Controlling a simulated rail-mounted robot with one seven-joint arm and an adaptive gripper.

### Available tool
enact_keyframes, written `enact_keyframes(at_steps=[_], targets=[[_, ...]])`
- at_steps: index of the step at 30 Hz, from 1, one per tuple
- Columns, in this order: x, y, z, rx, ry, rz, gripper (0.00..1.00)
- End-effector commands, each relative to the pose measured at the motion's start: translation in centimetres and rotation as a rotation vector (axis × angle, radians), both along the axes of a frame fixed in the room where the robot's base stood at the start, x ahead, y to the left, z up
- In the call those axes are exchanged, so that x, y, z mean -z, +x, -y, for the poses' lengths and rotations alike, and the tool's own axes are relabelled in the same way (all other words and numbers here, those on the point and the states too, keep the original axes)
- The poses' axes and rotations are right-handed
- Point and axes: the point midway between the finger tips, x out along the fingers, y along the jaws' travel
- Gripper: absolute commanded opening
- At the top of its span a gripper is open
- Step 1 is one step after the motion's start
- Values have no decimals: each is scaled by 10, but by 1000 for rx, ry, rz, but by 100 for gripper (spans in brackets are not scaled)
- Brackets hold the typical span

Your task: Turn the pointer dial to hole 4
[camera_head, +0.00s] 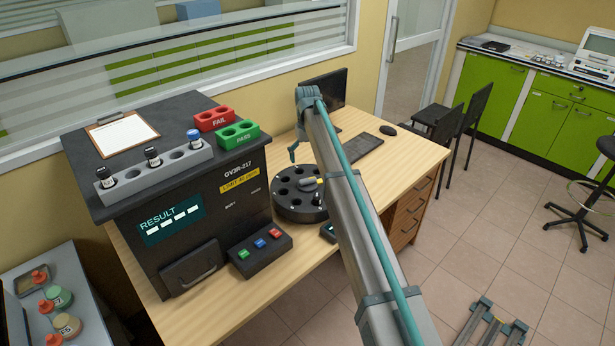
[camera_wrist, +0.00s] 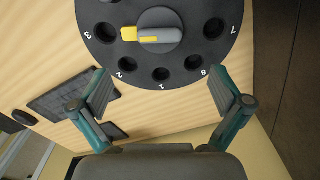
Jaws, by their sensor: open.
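The dial is a round black disc (camera_wrist: 135,58) with numbered holes around its rim, cut off at the top of the wrist view. It stands on the desk in the head view (camera_head: 284,210). Its grey pointer (camera_wrist: 160,37) has a yellow tip that points left in the wrist view, toward the hole marked 3 (camera_wrist: 106,32). Holes 2, 1, 8 and 7 also show; hole 4 is out of the wrist view. My gripper (camera_wrist: 160,73) is open and empty, its fingers spread apart near the disc's lower edge, not around the pointer. My arm hides part of the dial in the head view.
A black analyser (camera_head: 215,215) with a RESULT screen stands left of the dial, with a button box (camera_head: 262,250) in front. A monitor (camera_head: 328,90), keyboard (camera_head: 358,147) and mouse (camera_head: 388,130) lie behind. The wooden desk (camera_head: 215,310) is clear at the front.

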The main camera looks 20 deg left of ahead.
Motion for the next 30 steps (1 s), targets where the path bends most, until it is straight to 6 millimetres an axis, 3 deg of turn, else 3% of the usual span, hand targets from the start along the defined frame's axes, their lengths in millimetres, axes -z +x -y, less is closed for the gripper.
enact_keyframes(at_steps=[15, 21, 29, 30], targets=[[80, 0, 1, 1, 0, 0, 100], [91, 0, 1, 1, 0, 0, 100], [93, 0, 1, 1, 1, 1, 100], [93, 0, 1, 1, 1, 1, 95]])
